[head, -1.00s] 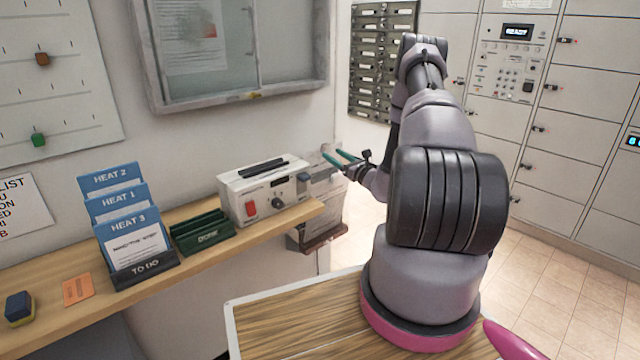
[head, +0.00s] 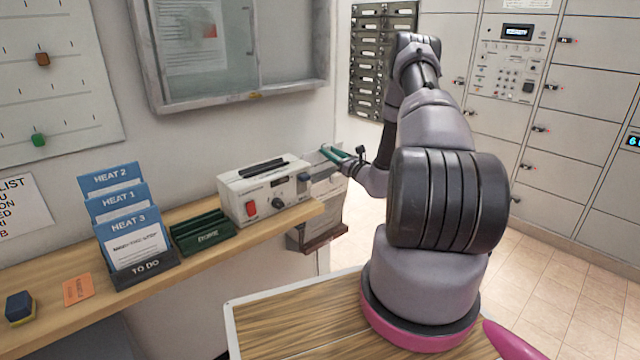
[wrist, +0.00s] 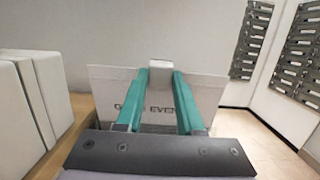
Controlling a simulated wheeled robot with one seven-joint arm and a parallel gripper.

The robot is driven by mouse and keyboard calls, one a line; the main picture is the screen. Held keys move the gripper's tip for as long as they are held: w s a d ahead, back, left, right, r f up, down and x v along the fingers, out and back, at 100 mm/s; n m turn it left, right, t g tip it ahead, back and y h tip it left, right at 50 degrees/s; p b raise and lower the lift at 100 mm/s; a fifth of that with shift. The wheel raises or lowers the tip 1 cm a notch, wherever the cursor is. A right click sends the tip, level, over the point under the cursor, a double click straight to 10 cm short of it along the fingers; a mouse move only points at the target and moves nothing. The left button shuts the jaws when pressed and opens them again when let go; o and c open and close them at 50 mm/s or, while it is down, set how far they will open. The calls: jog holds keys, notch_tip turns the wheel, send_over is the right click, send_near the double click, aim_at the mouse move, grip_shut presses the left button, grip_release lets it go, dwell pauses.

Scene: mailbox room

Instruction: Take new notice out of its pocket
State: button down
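A pale, greyish holder (head: 325,190) stands against the wall past the shelf's far end. It is probably the pocket, partly hidden behind the white box and my gripper. In the wrist view a wide white panel (wrist: 208,92) with partly covered lettering ending in "EVEN" lies in front of me. My gripper (head: 333,151) is at the top of that holder. In the wrist view my gripper's two teal fingers (wrist: 161,73) are apart, with a small pale block (wrist: 160,66) showing between their tips. I cannot tell whether they touch it, or which sheet is the new notice.
A white box with a red switch (head: 262,190) stands on the wooden shelf (head: 205,255), close left of my gripper. A green "DONE" rack (head: 203,232) and blue "HEAT" cards (head: 125,225) stand farther left. A framed board (head: 240,50) hangs above. Floor is clear at right.

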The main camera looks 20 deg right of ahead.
jog(key=s+d+r, duration=0.1)
jog(key=s+r, duration=0.2)
jog(key=r, duration=1.7)
jog(key=shift+s, duration=0.15)
jog(key=shift+d+r, duration=0.1)
jog(key=shift+s+d, duration=0.1)
jog(key=shift+s, duration=0.1)
dwell(0.4)
jog(key=shift+r+v, duration=0.2)
jog(key=shift+v, duration=1.05)
jog(key=shift+s, duration=0.1)
jog(key=r+v, duration=0.1)
jog(key=v, duration=0.5)
jog(key=shift+s+d, duration=0.2)
jog(key=shift+s, duration=0.25)
jog(key=shift+r, duration=0.1)
